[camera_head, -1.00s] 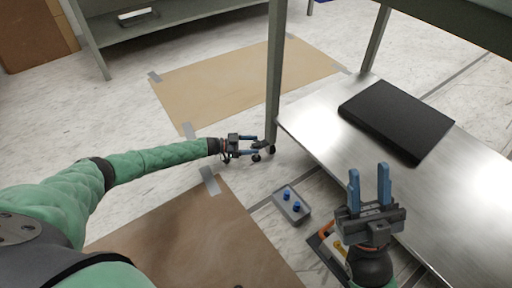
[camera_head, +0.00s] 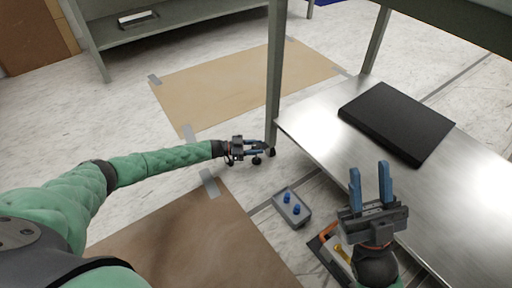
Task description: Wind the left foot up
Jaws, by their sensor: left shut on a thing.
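The left foot (camera_head: 272,152) is a small dark foot at the bottom of the near table leg (camera_head: 274,90). My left gripper (camera_head: 264,148) reaches in from the left, low by the floor, with its fingers shut on a dark part of the foot. The fingers hide part of it, and its thread is too small to make out. My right gripper (camera_head: 370,185) is at the lower right, fingers pointing up and apart, with nothing between them.
A metal lower shelf (camera_head: 440,215) with a black flat box (camera_head: 397,122) fills the right. A grey tray (camera_head: 291,209) with blue pegs sits on the floor between my arms. Brown sheets (camera_head: 240,80) are taped to the floor. A second bench (camera_head: 180,25) stands behind.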

